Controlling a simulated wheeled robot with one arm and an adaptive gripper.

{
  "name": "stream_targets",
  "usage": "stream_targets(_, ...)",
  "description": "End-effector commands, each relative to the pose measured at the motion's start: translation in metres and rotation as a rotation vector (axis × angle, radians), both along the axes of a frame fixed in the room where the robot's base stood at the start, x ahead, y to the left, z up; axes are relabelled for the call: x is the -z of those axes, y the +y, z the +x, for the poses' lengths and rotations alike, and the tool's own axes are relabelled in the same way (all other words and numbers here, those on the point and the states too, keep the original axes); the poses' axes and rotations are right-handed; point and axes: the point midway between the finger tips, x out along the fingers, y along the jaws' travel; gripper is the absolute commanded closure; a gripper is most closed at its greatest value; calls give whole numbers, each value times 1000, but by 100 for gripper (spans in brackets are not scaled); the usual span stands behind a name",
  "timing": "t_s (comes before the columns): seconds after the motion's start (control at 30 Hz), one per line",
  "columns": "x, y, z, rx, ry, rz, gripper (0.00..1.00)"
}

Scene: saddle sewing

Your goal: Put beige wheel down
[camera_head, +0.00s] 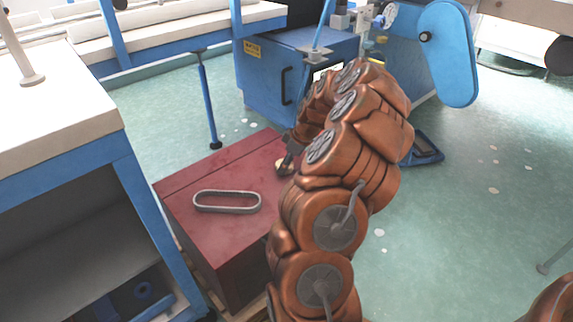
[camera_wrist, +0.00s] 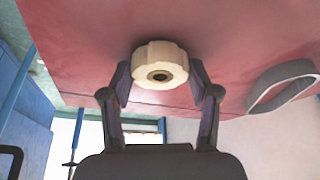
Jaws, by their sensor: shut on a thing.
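The beige wheel (camera_wrist: 160,66) is a small pale ring with a dark centre hole. In the wrist view it sits between the two fingers of my gripper (camera_wrist: 160,82), which are shut on it. The wheel is close to the top of the red box (camera_wrist: 85,40); I cannot tell whether it touches. In the head view, the wheel (camera_head: 283,167) shows small and partly hidden beside my gripper (camera_head: 287,160), over the far right part of the red box top (camera_head: 190,180). My arm hides the box's right side.
A grey oval belt (camera_head: 227,202) lies on the box's front part; it also shows in the wrist view (camera_wrist: 283,86). A blue-framed table (camera_head: 60,120) stands at left. A blue machine (camera_head: 275,70) stands behind the box. The box top left of the wheel is clear.

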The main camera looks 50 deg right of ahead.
Motion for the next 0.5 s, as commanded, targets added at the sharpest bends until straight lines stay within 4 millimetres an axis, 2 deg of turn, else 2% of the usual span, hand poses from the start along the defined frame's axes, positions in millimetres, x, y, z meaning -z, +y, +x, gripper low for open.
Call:
stream_targets(0.27, 2, 0, 0, 0, 0, 0, 81)
stream_targets(0.3, 1, 0, 0, 0, 0, 0, 36)
stream_targets(0.5, 1, 0, 0, 0, 0, 0, 15)
